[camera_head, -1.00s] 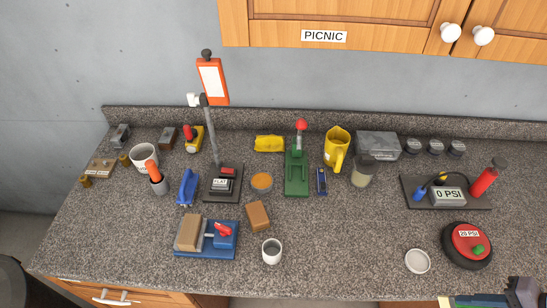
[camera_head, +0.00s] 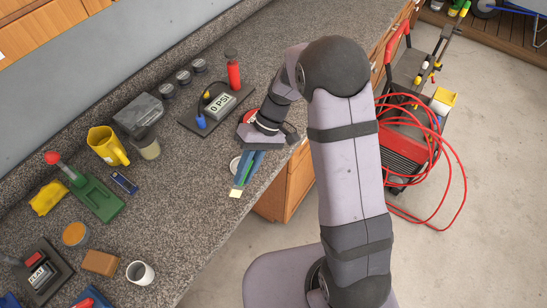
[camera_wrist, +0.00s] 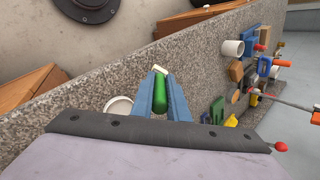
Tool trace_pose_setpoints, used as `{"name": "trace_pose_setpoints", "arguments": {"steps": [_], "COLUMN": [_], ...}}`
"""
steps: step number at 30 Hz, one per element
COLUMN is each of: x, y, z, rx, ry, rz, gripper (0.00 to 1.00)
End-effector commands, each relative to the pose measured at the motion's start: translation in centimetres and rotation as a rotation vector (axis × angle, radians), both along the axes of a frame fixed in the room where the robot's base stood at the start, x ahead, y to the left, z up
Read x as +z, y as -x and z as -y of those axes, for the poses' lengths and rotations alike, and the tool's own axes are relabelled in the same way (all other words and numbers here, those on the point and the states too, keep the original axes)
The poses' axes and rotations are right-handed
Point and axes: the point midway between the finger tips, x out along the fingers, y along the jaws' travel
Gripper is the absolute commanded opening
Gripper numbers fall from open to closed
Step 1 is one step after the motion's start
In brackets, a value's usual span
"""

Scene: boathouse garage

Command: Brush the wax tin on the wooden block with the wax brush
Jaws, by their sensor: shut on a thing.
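My gripper (camera_head: 243,178) has blue fingers and is at the counter's front edge on the right, beside a white round lid (camera_head: 235,165). In the wrist view the fingers are shut on a green handle (camera_wrist: 160,96) with a cream tip, which looks like the wax brush; the cream tip (camera_head: 234,193) also shows in the head view. A round tin with orange content (camera_head: 75,233), likely the wax tin, sits on the counter at the left. A brown wooden block (camera_head: 100,262) lies just in front of it, apart from my gripper. The block also shows in the wrist view (camera_wrist: 237,72).
A white cup (camera_head: 140,272) stands beside the block. A green press (camera_head: 97,200), blue-black tool (camera_head: 125,183), yellow mug (camera_head: 107,147) and glass jar (camera_head: 146,143) stand further back. A gauge board (camera_head: 217,106) is near my arm. The counter between lid and cup is clear.

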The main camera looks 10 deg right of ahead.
Motion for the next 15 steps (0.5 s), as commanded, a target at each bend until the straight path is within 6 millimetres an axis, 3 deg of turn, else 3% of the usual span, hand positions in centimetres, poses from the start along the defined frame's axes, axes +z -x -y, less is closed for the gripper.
{"name": "trace_pose_setpoints", "arguments": {"steps": [1, 3, 15], "x": [0.3, 0.5, 1.9], "y": [1.0, 2.4, 12.1], "z": [-2.2, -4.7, -17.6], "rx": [0.066, 0.144, 0.599], "ry": [0.0, 0.0, 0.002], "rz": [-0.001, -0.002, -0.001], "gripper": [0.0, 0.0, 0.0]}}
